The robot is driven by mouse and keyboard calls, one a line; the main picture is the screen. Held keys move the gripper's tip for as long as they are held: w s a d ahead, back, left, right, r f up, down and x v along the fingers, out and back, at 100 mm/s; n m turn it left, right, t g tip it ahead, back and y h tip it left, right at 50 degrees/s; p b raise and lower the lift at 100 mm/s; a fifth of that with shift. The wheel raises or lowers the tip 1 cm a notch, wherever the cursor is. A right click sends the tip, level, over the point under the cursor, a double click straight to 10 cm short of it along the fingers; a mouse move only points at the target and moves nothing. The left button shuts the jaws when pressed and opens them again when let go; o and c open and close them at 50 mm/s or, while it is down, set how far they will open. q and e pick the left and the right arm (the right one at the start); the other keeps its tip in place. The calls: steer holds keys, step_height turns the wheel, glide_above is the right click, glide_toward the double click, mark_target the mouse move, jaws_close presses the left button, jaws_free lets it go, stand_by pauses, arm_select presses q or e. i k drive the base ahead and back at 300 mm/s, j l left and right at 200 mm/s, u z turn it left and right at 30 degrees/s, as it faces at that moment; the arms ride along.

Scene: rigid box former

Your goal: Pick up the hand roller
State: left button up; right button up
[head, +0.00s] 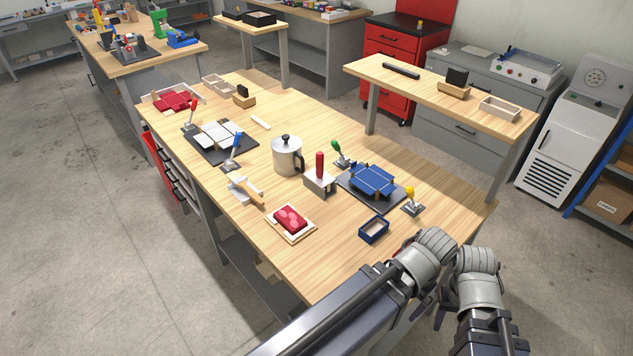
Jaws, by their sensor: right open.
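The hand roller (247,189), with a pale roller and a light wooden handle, appears to lie near the left front edge of the wooden table, beside the blue-handled clamp. My right gripper (434,309) is open at the bottom right, beyond the table's near edge and far from the roller. My left arm comes in along the bottom and ends in a grey wrist (428,256) over the table's near right corner. Its fingers are not clearly visible.
A metal pot (287,156) stands behind the roller. The near table strip (335,262) is clear.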

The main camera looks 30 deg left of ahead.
mark_target(318, 175)
steer(key=j+z, duration=0.2)
steer(key=j, duration=0.35)
steer(key=j+z, duration=0.2)
steer(key=j, duration=0.3)
steer(key=j+z, duration=0.2)
steer(key=j, duration=0.35)
steer(key=k+j+z, duration=0.2)
steer(key=j, duration=0.3)
steer(key=j+z, duration=0.2)
steer(key=j, duration=0.35)
